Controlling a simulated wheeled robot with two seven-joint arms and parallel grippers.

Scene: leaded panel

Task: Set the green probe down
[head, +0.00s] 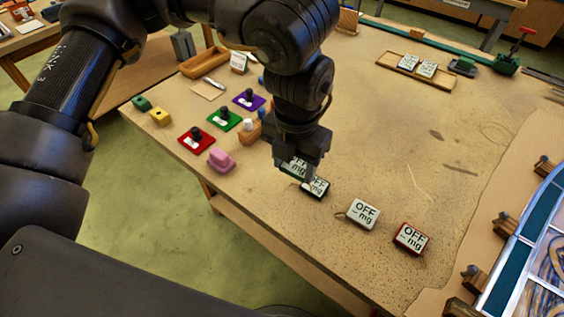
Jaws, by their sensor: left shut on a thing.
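My left gripper (302,170) is low over the table's front middle, its jaws shut on a small dark-green block, which I take to be the green probe (294,167). The gripper hides much of it, and I cannot tell whether it touches the table. A dark-edged block with an "OFF -- mg" face (318,188) is right at the fingertips, partly covered. A white block (362,213) and a red block (411,238) with the same lettering lie to its right. My right gripper is not in view.
Red (196,140), green (225,120) and purple (249,101) mats with black knobs lie left of the gripper, near a pink block (221,160). A wooden tray (415,71) stands at the back. A leaded panel (530,250) is at right. The table's middle right is clear.

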